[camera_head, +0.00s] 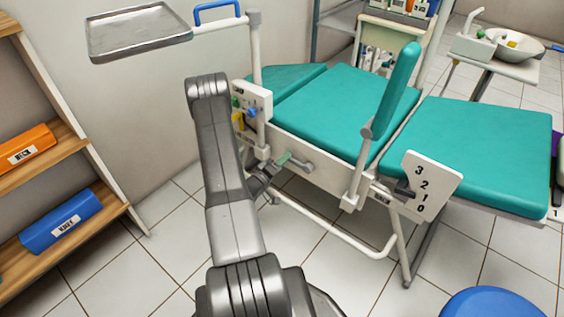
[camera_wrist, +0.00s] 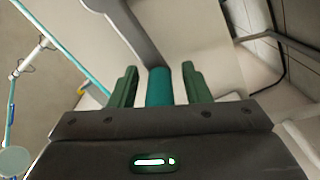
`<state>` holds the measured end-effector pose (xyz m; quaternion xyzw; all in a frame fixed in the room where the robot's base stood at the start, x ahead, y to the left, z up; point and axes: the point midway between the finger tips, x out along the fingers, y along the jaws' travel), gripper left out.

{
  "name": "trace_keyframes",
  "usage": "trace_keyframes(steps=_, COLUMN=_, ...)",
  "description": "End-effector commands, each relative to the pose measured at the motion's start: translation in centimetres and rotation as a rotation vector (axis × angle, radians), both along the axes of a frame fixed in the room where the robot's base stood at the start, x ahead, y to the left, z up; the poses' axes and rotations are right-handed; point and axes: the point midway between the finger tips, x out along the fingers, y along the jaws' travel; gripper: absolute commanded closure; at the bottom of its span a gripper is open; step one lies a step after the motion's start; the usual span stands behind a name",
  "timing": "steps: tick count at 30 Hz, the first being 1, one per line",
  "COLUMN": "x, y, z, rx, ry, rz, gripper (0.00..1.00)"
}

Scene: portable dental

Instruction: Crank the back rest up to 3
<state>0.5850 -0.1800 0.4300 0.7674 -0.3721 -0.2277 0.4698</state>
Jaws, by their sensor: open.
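The treatment chair has teal cushions, and the back rest (camera_head: 478,152) at its right end lies nearly flat. A white number plate (camera_head: 440,180) marked 3, 2, 1, 0 stands beside it. A dark pointer (camera_head: 404,189) is at the plate's left edge; I cannot tell which number it marks. The grey crank (camera_head: 302,165) is on the near side rail. My gripper (camera_head: 276,168) is at the crank's handle end. In the wrist view, the teal crank handle (camera_wrist: 159,88) lies between the green fingers of my gripper (camera_wrist: 159,78), which are open with small gaps on both sides.
A metal tray (camera_head: 138,32) on a swing arm is at upper left. A wooden shelf (camera_head: 78,150) with orange and blue boxes is left. A control box (camera_head: 253,105) is close beside my arm. A blue stool (camera_head: 490,303) is at lower right. A white lower rail (camera_head: 335,235) runs below the crank.

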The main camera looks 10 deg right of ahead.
Motion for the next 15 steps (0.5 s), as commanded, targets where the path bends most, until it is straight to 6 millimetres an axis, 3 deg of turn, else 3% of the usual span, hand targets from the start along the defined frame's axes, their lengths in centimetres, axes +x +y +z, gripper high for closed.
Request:
trace_keyframes(steps=3, x=-0.02, y=0.01, z=0.01, rx=0.0, ry=0.0, rz=0.0, gripper=0.59)
trace_keyframes(steps=9, x=-0.03, y=0.03, z=-0.01, rx=0.001, ry=0.001, rz=0.0, gripper=0.98)
trace_keyframes(steps=15, x=-0.03, y=0.04, z=-0.1, rx=-0.001, ry=0.003, rz=0.0, gripper=1.0)
